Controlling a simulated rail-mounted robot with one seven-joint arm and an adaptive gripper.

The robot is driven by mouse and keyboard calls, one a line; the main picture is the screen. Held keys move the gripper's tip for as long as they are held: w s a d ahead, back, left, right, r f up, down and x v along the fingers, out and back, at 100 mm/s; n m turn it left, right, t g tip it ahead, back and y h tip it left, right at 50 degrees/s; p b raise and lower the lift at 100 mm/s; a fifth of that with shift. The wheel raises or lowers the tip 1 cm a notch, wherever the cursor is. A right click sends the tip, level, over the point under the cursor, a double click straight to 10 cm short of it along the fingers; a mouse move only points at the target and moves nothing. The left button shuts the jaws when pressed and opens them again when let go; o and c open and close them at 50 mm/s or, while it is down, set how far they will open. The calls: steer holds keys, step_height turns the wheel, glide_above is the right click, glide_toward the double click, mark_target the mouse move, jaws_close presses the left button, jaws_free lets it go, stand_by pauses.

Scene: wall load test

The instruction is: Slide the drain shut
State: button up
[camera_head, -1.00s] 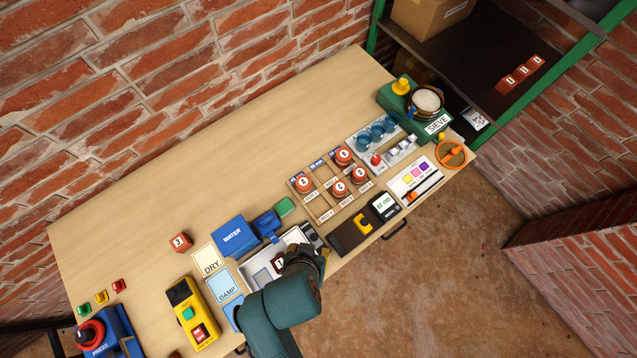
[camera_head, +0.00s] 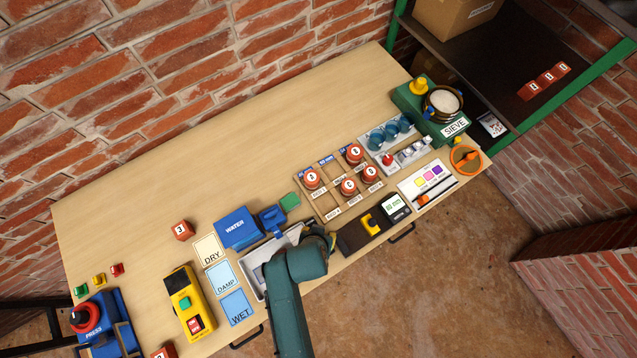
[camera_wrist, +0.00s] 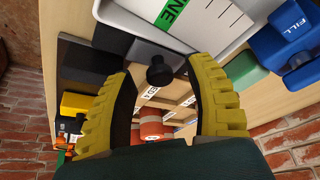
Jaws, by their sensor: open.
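The water tray is a white basin (camera_head: 249,279) at the table's front edge in the head view. In the wrist view its white wall (camera_wrist: 215,25) fills the top, with a green strip. A black knob (camera_wrist: 158,72) stands on a dark grey slider piece (camera_wrist: 153,52) beside the tray wall; I take this for the drain. My gripper (camera_wrist: 160,76) is open, with its yellow fingers on either side of the knob. I cannot tell whether they touch it. In the head view my gripper (camera_head: 325,243) is over the tray's right end, where my arm hides the drain.
A blue water unit (camera_head: 236,230) with a blue spout part (camera_head: 272,219) stands behind the tray. A dark block with a yellow piece (camera_head: 367,226) lies to the right. Red weights (camera_head: 349,187) sit on a rack beyond. DRY, DAMP and WET cards (camera_head: 237,307) lie to the left.

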jaws_close()
steer(key=shift+w+a+p, duration=0.3)
steer(key=shift+w+p, duration=0.05)
steer(key=shift+f, duration=0.1)
steer(key=c, duration=0.5)
jaws_free()
steer(key=o, duration=0.5)
steer(key=shift+w, duration=0.15)
